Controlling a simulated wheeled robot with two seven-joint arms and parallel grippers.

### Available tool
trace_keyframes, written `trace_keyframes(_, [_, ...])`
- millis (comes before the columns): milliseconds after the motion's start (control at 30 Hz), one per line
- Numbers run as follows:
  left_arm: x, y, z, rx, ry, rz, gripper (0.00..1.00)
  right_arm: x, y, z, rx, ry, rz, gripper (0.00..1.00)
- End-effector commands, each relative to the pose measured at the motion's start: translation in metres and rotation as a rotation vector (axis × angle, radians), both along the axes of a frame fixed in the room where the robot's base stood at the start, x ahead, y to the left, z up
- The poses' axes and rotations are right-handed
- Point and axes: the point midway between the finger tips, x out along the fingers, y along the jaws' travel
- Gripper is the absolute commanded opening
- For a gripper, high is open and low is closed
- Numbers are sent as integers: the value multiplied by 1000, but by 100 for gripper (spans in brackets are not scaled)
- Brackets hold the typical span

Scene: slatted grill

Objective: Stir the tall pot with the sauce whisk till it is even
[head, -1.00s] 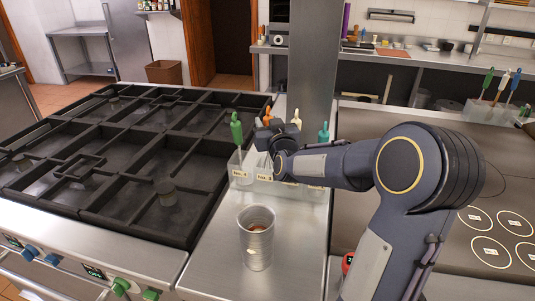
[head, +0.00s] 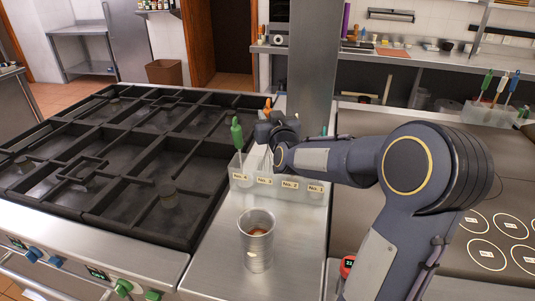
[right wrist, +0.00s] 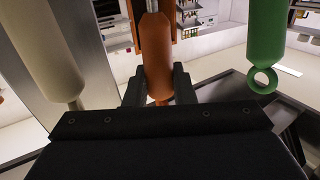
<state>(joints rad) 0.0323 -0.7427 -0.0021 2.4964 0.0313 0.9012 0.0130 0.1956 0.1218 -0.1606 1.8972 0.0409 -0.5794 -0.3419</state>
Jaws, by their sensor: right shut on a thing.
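The tall pot (head: 258,255) is a metal cylinder standing upright on the steel counter, with a brownish filling inside. My right gripper (head: 268,124) is above the clear labelled holder (head: 242,181), behind the pot. It is shut on an orange-handled tool (head: 267,104), and the orange handle (right wrist: 157,50) stands between the fingers in the right wrist view. Pale thin wires (head: 258,160) show below the gripper, like a whisk head, partly behind the holder's front. My wrist and forearm hide part of the holder. My left gripper is not in view.
A green-handled tool (head: 237,134) stands in the holder's left compartment. A cream handle (right wrist: 52,60) is beside my gripper in the right wrist view. The dark slatted grill (head: 130,170) lies left; a post (head: 312,65) rises behind. Bare counter (head: 218,235) surrounds the pot.

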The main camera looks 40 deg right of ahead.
Motion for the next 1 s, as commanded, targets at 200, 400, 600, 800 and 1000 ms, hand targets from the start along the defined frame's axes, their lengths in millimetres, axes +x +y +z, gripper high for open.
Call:
trace_keyframes(200, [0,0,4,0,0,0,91,0,0,8,-1,-2,0,0])
trace_keyframes(400, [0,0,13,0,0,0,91,0,0,21,-2,-1,0,0])
trace_keyframes(600, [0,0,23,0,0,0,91,0,0,35,-1,-2,1,0])
trace_keyframes(800, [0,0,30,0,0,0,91,0,0,46,0,-1,0,0])
trace_keyframes(1000, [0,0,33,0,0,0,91,0,0,50,0,-1,0,0])
